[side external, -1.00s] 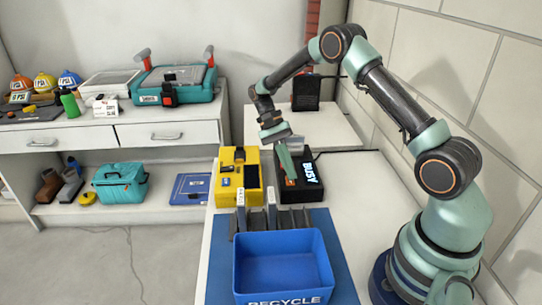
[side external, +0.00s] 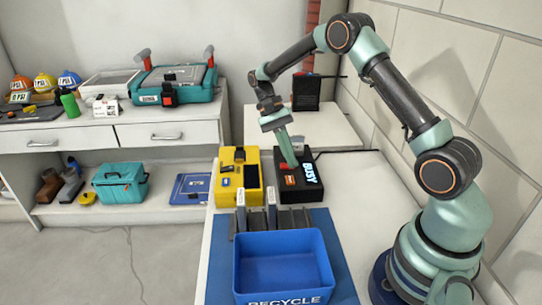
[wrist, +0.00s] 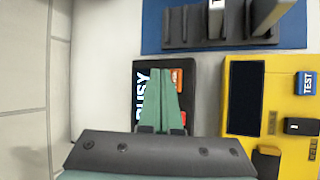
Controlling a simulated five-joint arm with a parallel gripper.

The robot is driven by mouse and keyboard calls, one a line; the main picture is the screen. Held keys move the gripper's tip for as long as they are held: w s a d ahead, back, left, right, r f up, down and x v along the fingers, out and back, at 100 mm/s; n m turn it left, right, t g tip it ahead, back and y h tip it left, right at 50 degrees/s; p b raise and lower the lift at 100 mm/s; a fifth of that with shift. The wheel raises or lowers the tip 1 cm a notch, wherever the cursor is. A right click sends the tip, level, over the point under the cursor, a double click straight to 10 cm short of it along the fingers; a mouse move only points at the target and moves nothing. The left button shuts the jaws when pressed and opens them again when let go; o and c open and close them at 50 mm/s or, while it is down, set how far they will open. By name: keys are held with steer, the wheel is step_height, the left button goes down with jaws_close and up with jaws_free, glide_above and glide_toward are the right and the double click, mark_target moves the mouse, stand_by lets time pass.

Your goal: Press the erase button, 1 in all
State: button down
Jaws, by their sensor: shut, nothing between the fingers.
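A black box (side external: 312,184) with a white BUSY label stands on the table to the right of the yellow box. On its top are a red button-like block (side external: 284,167) and an orange patch (side external: 290,181); I cannot read which is marked erase. In the wrist view the orange patch (wrist: 177,78) and a bit of red (wrist: 184,118) show beside my fingers. My gripper (side external: 293,165) is shut and empty, pointing down over the black box beside the red block. The fingers partly cover the box in the wrist view; contact cannot be told.
A yellow box (side external: 226,193) stands close on the left; the wrist view shows its blue TEST block (wrist: 305,84). In front are a dark slotted rack (side external: 285,219) holding upright pieces and a blue RECYCLE bin (side external: 283,263). A tiled wall (side external: 440,60) rises on the right.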

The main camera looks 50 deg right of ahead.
steer(key=shift+r, duration=1.35)
step_height(320, 180, up, 9)
steer(key=n+t+h, duration=0.1)
steer(key=n+t, duration=0.3)
steer(key=t, duration=0.1)
glide_above(289, 178)
steer(key=s+a, duration=0.2)
steer(key=a, duration=0.1)
steer(key=s+a+r+n+t, duration=0.4)
steer(key=s+a+n+t, duration=0.1)
steer(key=s+n+t, duration=0.1)
steer(key=shift+s+n+t+h, duration=0.3)
steer(key=shift+s+n+t, duration=0.15)
steer(key=shift+t, duration=0.45)
